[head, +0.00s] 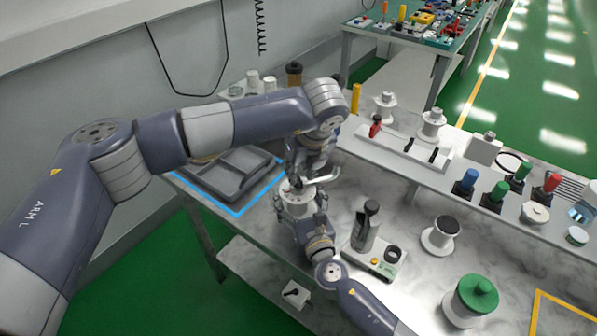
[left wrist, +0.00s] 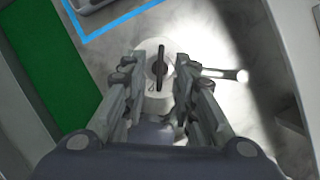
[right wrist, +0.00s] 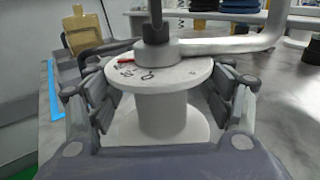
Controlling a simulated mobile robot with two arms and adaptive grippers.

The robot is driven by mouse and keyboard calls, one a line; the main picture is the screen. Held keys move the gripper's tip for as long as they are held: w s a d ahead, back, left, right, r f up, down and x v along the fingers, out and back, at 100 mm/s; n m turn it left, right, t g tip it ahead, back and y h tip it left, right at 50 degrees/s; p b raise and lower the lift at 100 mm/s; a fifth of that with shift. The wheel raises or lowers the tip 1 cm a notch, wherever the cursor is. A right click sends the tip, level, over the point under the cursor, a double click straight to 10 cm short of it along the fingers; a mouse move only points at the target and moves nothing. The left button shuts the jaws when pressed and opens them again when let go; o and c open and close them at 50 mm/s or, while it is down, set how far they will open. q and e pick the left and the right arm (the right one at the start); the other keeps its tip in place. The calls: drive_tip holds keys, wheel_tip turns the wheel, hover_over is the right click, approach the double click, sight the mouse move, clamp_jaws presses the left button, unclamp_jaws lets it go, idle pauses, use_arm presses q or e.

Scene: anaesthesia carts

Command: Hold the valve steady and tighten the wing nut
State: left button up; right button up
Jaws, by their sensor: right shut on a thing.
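The valve (head: 297,207) is a pale spool-shaped body with a round top flange, standing upright on the bench. It shows large in the right wrist view (right wrist: 160,115), with a bent grey lever (right wrist: 225,45) on top. The dark wing nut (left wrist: 160,62) sits on the valve's top; its dark upright part also shows in the right wrist view (right wrist: 155,30). My right gripper (right wrist: 160,105) is shut on the valve's body, below the flange. My left gripper (left wrist: 159,78) is open above the valve, pointing down, its fingers on either side of the wing nut with visible gaps.
A grey compartment tray (head: 230,175) lies inside a blue outline behind the valve. A small device with an upright dark part (head: 368,225) stands close to the right. A spool (head: 440,235) and a green-topped container (head: 472,300) are farther right. A raised shelf (head: 465,175) runs along the back.

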use_arm(q)
drive_tip(key=shift+x, duration=1.2)
clamp_jaws()
